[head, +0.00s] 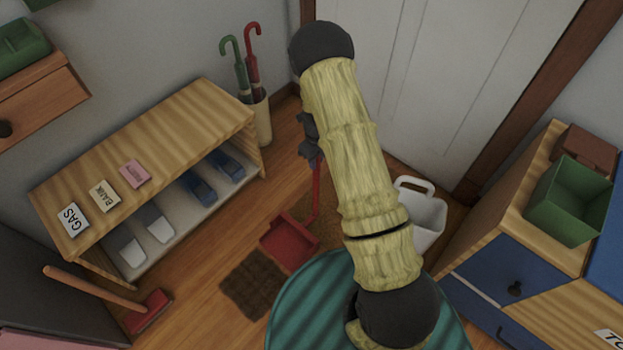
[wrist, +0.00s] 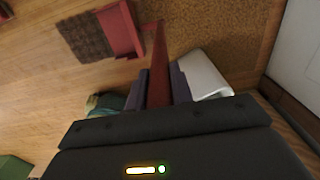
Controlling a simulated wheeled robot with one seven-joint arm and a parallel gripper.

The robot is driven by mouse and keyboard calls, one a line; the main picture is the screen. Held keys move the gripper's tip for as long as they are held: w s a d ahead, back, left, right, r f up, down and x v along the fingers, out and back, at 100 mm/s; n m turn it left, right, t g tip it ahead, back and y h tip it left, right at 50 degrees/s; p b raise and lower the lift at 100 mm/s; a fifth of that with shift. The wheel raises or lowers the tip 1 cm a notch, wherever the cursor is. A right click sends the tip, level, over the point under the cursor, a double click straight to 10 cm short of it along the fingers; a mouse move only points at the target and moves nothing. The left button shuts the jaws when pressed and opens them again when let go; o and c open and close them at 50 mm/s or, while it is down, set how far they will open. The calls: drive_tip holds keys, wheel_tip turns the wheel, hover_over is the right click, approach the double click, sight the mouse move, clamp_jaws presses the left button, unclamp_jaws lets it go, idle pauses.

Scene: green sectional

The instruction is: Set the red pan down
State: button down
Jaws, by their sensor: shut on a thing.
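The red pan (head: 290,242) is a dustpan with a long upright red handle (head: 317,190). In the head view its scoop shows low over the wooden floor, beside a dark brown mat. My gripper (head: 309,135) is partly hidden behind my arm, at the upper part of the handle. In the wrist view my gripper (wrist: 161,86) is shut on the red handle (wrist: 158,65), which runs between its two fingers. The scoop (wrist: 122,30) shows beyond it, next to the mat. I cannot tell whether the scoop touches the floor.
A dark brown mat (head: 252,283) and a tan mat (head: 335,215) lie on the floor. A white bin (head: 428,212) stands right of my arm. A wooden shoe shelf (head: 190,125), an umbrella stand (head: 262,120) and a red-headed brush (head: 150,312) are at left. A drawer cabinet (head: 515,275) stands at right.

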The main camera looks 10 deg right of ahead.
drive_tip(key=shift+f, duration=0.25)
drive_tip(key=shift+f+b, duration=0.6)
drive_tip(key=shift+f, duration=1.35)
drive_tip(key=c, duration=1.2)
unclamp_jaws()
drive_tip(key=shift+f, duration=0.1)
drive_tip(key=shift+c, duration=0.2)
wheel_tip(320, 180, up, 12)
drive_tip(key=p, duration=0.4)
drive_tip(key=shift+f, duration=0.1)
drive_tip(key=shift+r, duration=0.25)
